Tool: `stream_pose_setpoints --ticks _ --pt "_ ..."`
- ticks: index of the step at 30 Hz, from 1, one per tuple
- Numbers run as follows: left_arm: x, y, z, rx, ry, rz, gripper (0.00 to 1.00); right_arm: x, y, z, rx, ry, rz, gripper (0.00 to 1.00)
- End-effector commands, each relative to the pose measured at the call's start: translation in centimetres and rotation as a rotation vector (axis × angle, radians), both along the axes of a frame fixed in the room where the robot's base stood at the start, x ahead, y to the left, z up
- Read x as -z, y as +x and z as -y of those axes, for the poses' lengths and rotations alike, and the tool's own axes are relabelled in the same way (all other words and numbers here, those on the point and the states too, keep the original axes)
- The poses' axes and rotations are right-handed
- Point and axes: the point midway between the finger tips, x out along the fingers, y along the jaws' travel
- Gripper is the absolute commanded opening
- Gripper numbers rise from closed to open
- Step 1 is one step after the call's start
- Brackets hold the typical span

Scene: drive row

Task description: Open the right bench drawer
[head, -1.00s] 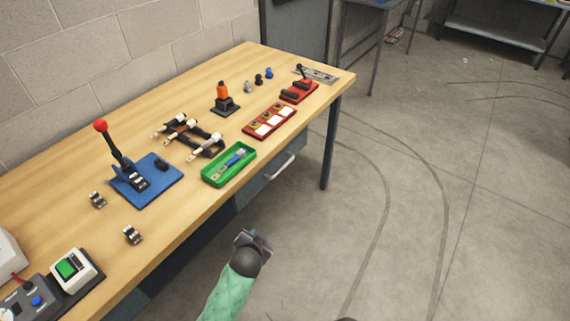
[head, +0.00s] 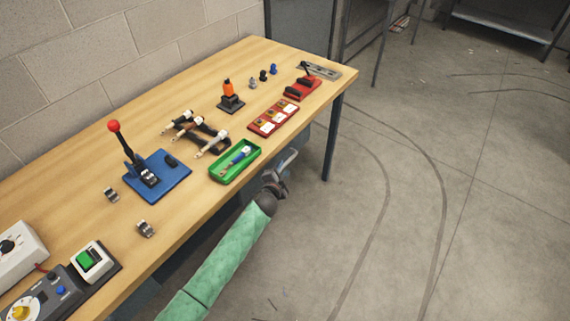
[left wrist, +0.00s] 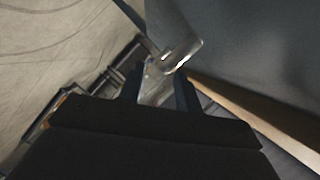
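The right bench drawer is under the bench's front edge, mostly hidden by the tabletop in the head view. Its blue-grey front (left wrist: 250,50) fills the upper right of the left wrist view. Its silver bar handle (head: 289,160) shows just past my left gripper (head: 277,182); it also shows in the left wrist view at the fingertips. My left gripper's two dark fingers stand apart, with the handle's end at or just beyond their tips. I cannot tell whether they touch it. The drawer looks shut. My right gripper is not in view.
The wooden bench (head: 95,170) holds a green tray (head: 222,177), a blue lever base (head: 176,187), a red card panel (head: 274,119) and several small parts. A dark bench leg (head: 331,140) stands right of the handle. The floor (head: 400,200) to the right is clear.

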Motion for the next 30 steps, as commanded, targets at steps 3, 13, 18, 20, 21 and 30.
stream_pose_setpoints --ticks 3,13,18,20,21,30 --pt "0.1 1.6 0.5 0.000 -0.001 0.000 0.34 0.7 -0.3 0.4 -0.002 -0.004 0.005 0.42" --pt "0.8 3.5 1.1 -0.001 -0.002 -0.001 0.34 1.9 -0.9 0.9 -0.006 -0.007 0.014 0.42" --pt "0.8 3.5 1.1 -0.001 -0.002 -0.001 0.34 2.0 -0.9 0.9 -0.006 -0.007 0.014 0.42" --pt "0.8 3.5 1.0 -0.001 -0.002 -0.001 0.34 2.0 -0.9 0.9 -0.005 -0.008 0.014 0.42" --pt "0.8 3.5 1.0 -0.001 -0.002 -0.001 0.28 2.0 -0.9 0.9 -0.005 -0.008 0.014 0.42" --pt "0.9 3.5 1.0 -0.001 -0.001 -0.002 0.00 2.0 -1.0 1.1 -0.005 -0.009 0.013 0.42"
